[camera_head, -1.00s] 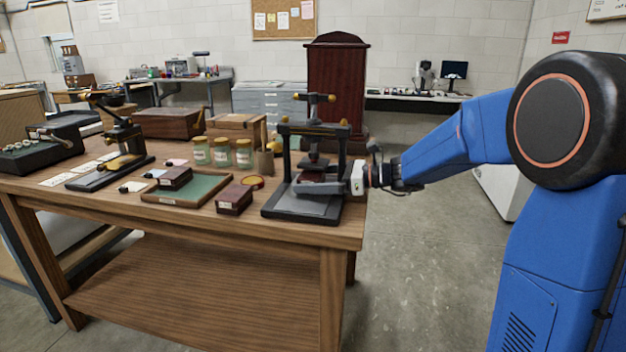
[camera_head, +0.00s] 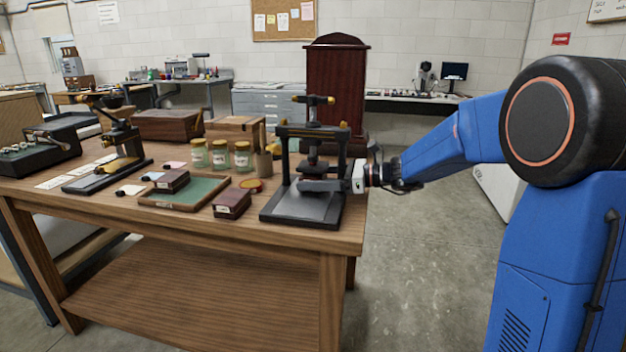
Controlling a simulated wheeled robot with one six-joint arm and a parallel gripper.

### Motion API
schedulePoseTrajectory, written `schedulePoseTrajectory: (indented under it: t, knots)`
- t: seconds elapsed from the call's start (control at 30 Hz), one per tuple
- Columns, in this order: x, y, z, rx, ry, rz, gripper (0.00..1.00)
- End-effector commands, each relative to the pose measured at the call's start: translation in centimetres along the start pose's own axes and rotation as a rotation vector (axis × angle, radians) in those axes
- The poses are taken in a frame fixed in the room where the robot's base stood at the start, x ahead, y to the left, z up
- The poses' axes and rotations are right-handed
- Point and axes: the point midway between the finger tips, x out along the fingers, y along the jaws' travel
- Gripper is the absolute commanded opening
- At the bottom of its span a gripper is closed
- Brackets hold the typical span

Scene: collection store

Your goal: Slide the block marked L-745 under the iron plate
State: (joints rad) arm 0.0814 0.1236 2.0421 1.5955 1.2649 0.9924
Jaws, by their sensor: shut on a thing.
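A black press (camera_head: 281,174) with a gold-tipped cross handle (camera_head: 314,100) stands at the right end of the wooden table. Its dark plate (camera_head: 312,168), seemingly the iron plate, hangs from the screw over the grey bed (camera_head: 300,206). My gripper (camera_head: 318,186) reaches in from the right, shut on a dark block just below the plate and above the bed. The block is mostly hidden by the fingers, and no marking on it is readable. Whether it touches the plate I cannot tell. Two other red-brown blocks lie left: one on a green-lined tray (camera_head: 205,190), one (camera_head: 232,204) on the table.
Several glass jars (camera_head: 221,154), a brown cup (camera_head: 263,164) and a round yellow-red tin (camera_head: 250,185) stand left of the press. A second device (camera_head: 120,160) stands farther left. Wooden boxes (camera_head: 168,125) line the back.

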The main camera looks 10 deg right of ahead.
Motion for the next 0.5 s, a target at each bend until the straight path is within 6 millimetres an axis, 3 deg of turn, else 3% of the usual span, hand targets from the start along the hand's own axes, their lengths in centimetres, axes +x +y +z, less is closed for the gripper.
schedulePoseTrajectory:
  t: [0.13, 0.17, 0.23, 0.5]
  knots:
    - [-0.01, 0.00, 0.01, 0.000, 0.000, 0.000, 0.49]
    - [-0.01, 0.01, 0.01, 0.000, 0.000, 0.000, 0.82]
    - [-0.01, 0.01, 0.01, 0.000, 0.000, 0.000, 0.97]
    - [-0.04, 0.01, 0.01, 0.000, 0.000, 0.000, 0.97]
